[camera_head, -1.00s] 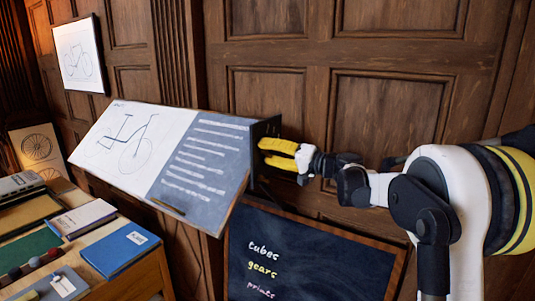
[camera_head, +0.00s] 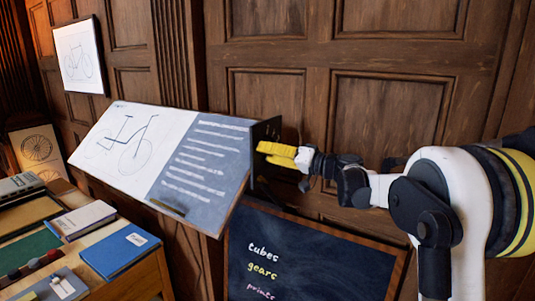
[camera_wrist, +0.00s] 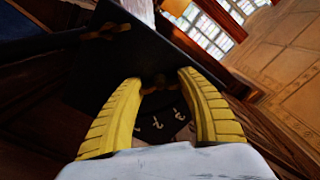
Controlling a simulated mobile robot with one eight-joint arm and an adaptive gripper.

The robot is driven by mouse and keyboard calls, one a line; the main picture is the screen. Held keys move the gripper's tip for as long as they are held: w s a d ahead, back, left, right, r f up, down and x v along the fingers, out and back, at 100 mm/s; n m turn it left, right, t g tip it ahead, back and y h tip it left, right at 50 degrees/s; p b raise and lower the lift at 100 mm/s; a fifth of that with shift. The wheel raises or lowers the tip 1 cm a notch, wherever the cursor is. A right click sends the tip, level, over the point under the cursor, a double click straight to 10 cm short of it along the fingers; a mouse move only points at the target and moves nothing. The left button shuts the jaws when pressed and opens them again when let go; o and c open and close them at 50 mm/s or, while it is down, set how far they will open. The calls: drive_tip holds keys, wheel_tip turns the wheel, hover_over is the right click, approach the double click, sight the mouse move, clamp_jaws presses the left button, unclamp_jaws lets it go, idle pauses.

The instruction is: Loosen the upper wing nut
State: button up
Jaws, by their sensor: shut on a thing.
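The tilted drafting board (camera_head: 205,165) has a dark end plate (camera_head: 264,133) on its right side. My gripper (camera_head: 261,153) reaches this plate from the right. In the wrist view, the yellow fingers of my gripper (camera_wrist: 160,78) are closed around a small brownish wing nut (camera_wrist: 159,83) at the plate (camera_wrist: 90,75), and its wings are mostly hidden in shadow. A second brass-coloured fastener (camera_wrist: 120,29) shows farther along the plate, apart from the fingers. A dark dial with pale numerals (camera_wrist: 160,125) shows between the fingers.
A chalkboard (camera_head: 310,262) with coloured words stands below the board and my arm. A wooden desk (camera_head: 135,282) with a blue book (camera_head: 120,250) and several other items is at lower left. A panelled wall (camera_head: 390,110) rises behind.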

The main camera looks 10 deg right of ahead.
drive_tip(key=o, duration=1.2)
drive_tip(key=shift+d, duration=0.1)
drive_tip(key=v, duration=1.2)
